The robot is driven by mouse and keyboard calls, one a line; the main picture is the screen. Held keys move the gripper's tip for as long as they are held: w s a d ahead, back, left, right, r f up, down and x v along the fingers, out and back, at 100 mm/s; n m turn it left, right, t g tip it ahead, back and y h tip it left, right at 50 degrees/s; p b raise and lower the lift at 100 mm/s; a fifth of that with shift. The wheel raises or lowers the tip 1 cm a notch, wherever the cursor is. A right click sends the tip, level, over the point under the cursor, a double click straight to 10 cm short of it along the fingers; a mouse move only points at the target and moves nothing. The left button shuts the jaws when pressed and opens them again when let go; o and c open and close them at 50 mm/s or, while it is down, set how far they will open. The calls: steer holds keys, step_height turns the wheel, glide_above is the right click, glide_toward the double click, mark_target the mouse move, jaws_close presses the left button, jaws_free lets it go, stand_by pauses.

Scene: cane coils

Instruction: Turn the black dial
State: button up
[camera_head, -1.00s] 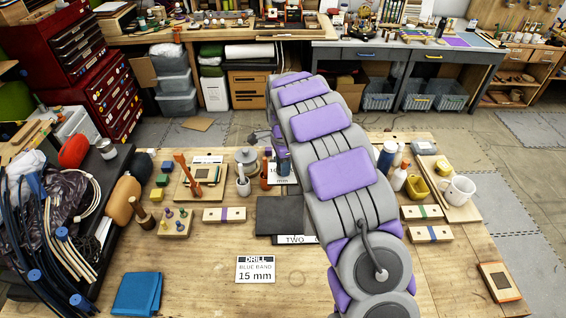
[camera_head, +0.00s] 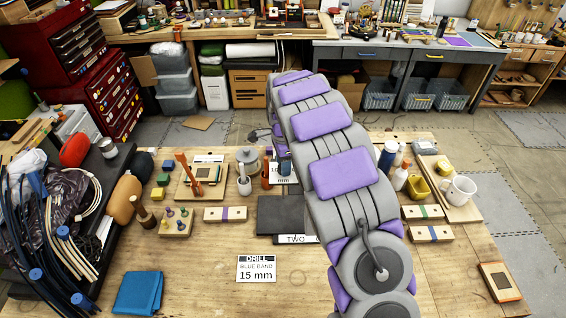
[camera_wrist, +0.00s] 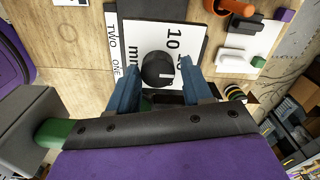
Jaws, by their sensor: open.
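The black dial (camera_wrist: 155,70) is a round knob with a white pointer line. It sits on a white plate (camera_wrist: 181,42) printed with "10" and "mm". My gripper (camera_wrist: 161,75) is open, with its two blue fingers on the left and right of the dial in the wrist view. Gaps show between the dial and both fingers, and I cannot tell how far down the fingers reach. In the head view my arm hides the dial, and part of the white plate (camera_head: 284,173) shows beside the arm.
A dark square pad (camera_head: 280,214) and a "TWO" strip (camera_head: 293,239) lie near the plate.

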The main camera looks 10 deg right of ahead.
step_height(320, 180, up, 17)
stand_by(0.5)
steer(key=shift+w, duration=0.1)
steer(key=s+f+n+b, duration=0.3)
steer(key=s+f+n, duration=0.2)
steer(key=s, duration=1)
steer(key=s+f+n+g+b, duration=0.1)
steer(key=s+f+n+b, duration=0.3)
steer(key=s, duration=1.1)
steer(key=s+f+n+b, duration=0.4)
steer(key=s+f+n, duration=0.2)
steer(key=s, duration=0.9)
steer(key=shift+s+f+n+g, duration=0.2)
steer(key=shift+f+n+g, duration=0.15)
steer(key=shift+n, duration=0.75)
